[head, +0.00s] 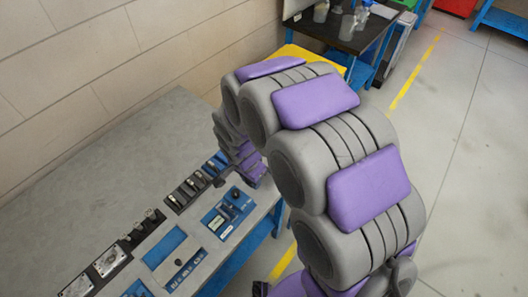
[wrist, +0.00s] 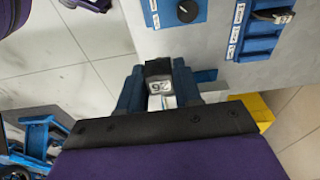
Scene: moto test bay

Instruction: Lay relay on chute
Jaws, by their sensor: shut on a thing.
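In the wrist view, my gripper (wrist: 160,88) has two dark blue fingers shut on a small black block with a silver, marked face, the relay (wrist: 159,77). The relay sits between the fingertips, close to the edge of the grey bench. In the head view, my purple and grey arm reaches over the bench, and its dark end (head: 222,180) is near the blue panels; the relay cannot be made out there. I cannot tell which part is the chute.
The grey bench (head: 170,115) stands along the brick wall, its far part bare. A blue panel (head: 230,212) and several black and blue modules line its front. A yellow surface (head: 312,59) and a dark table (head: 340,36) with cups stand beyond.

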